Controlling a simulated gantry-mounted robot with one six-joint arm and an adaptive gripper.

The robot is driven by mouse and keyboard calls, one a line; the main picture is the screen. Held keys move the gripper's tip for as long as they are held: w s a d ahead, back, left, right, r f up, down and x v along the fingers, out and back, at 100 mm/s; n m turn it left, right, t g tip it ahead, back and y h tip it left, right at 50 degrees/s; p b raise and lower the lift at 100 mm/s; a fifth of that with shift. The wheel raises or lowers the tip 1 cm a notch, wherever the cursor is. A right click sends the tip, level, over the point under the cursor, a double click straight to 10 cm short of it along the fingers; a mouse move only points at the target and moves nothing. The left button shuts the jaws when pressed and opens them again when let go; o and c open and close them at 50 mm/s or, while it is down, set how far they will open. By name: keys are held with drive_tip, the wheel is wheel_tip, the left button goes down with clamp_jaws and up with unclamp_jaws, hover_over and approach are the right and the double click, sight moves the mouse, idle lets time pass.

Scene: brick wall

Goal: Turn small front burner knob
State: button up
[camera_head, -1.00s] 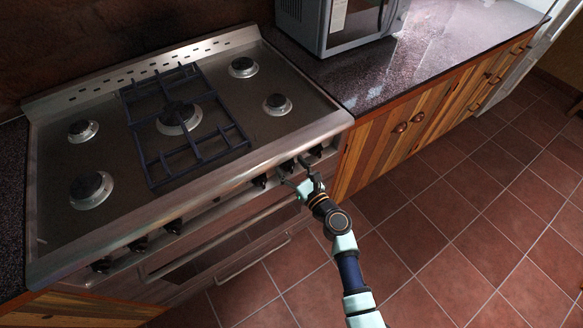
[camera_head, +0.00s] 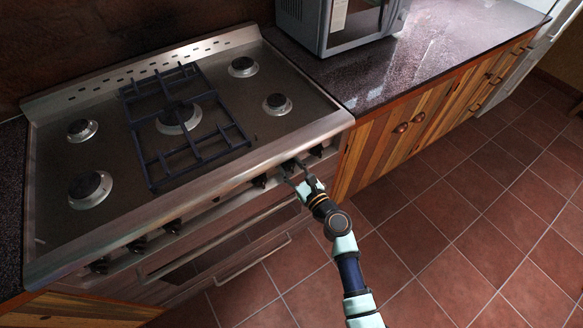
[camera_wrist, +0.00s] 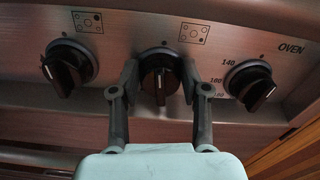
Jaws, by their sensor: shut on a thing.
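A row of black knobs runs along the stove's front panel (camera_head: 222,205). In the wrist view, my gripper (camera_wrist: 158,76) has one finger on each side of the middle black knob (camera_wrist: 158,84) and is shut on it. That knob's white pointer line looks upright. A small burner diagram (camera_wrist: 194,33) is printed up and to the right of it. In the head view, my gripper (camera_head: 295,170) is at the right part of the panel and hides much of the held knob. The small front burner (camera_head: 277,103) is at the stove top's right side.
Another knob (camera_wrist: 69,66) with a tilted pointer is to the left, and the oven knob (camera_wrist: 250,84) is close on the right. An oven handle (camera_head: 225,238) runs below the panel. A wooden cabinet (camera_head: 385,145) is to the right.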

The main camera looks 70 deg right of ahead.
drive_tip(key=n+b, duration=0.1)
drive_tip(key=n, duration=0.3)
drive_tip(key=shift+w+a+f+b, duration=0.1)
drive_tip(key=shift+a+f+b, duration=0.05)
drive_tip(key=shift+b, duration=0.25)
drive_tip(key=n+b, duration=0.1)
drive_tip(key=n, duration=0.3)
drive_tip(key=shift+a+f+b, duration=0.1)
drive_tip(key=shift+b, duration=0.25)
drive_tip(key=n+b, duration=0.1)
drive_tip(key=n, duration=0.2)
drive_tip(key=shift+w+f+n+b, duration=0.1)
drive_tip(key=shift+n+b, duration=0.2)
drive_tip(key=shift+b, duration=0.1)
drive_tip(key=n+b, duration=0.2)
drive_tip(key=n, duration=0.2)
drive_tip(key=shift+n, duration=0.3)
drive_tip(key=o, duration=1.1)
drive_tip(key=shift+o, duration=0.2)
drive_tip(key=shift+f, duration=0.1)
